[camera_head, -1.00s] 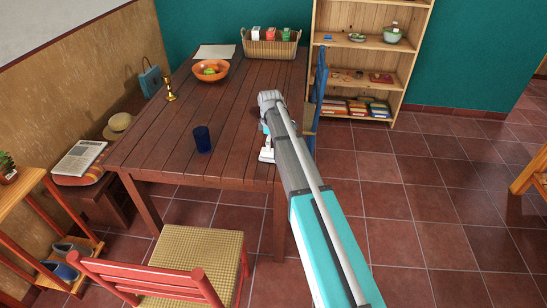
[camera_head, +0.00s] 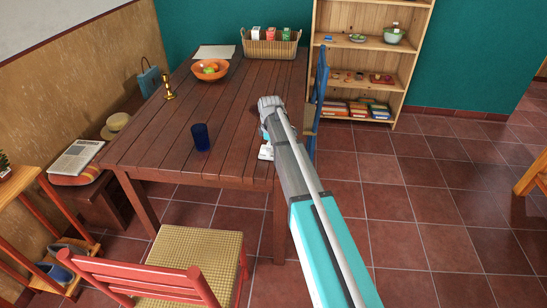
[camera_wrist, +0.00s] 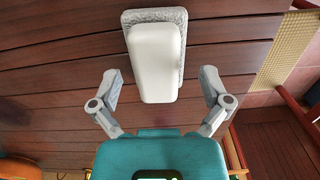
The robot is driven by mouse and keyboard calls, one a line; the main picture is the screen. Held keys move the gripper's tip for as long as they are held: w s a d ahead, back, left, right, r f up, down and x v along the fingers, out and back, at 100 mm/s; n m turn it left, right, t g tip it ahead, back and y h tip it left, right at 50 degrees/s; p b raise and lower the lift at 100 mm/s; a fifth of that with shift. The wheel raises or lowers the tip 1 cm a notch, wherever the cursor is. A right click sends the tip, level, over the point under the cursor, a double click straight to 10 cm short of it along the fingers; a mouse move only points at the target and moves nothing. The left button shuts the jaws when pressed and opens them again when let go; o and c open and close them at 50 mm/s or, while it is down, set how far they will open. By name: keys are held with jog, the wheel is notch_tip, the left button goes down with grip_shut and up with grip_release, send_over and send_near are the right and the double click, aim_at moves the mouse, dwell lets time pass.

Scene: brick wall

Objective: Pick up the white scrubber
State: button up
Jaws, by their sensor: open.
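The white scrubber (camera_wrist: 156,60) lies on the brown wooden table (camera_head: 165,130). It has a smooth white body and a grey, rough-textured pad showing around its far end and side. In the wrist view my gripper (camera_wrist: 160,74) is open, with one finger to the left of the scrubber and one to the right. There are visible gaps on both sides, and nothing is held. In the head view my arm hides the fingertips. A small white patch shows beside my wrist near the table's edge, but I cannot tell if it is the scrubber.
A dark blue cup (camera_head: 200,137) stands left of my arm. An orange fruit bowl (camera_head: 211,70), a brass candlestick (camera_head: 168,84) and a basket (camera_head: 270,46) are farther off. A blue chair (camera_head: 319,85) is right of the table; a red chair (camera_head: 150,278) is in front.

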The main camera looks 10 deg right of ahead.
jog(key=shift+f+b, duration=0.3)
jog(key=shift+f, duration=0.2)
jog(key=shift+c, duration=0.3)
jog(key=c, duration=1.2)
jog(key=shift+r, duration=0.1)
notch_tip(320, 180, up, 3)
jog(key=p, duration=0.3)
jog(key=shift+r, duration=0.15)
jog(key=s+r+p, duration=0.3)
jog(key=s, duration=0.1)
jog(key=s+r+p, duration=0.3)
jog(key=s, duration=0.2)
jog(key=s+r+p, duration=0.3)
jog(key=s+p, duration=0.1)
jog(key=s, duration=0.1)
jog(key=shift+a+r, duration=0.3)
jog(key=shift+a, duration=0.1)
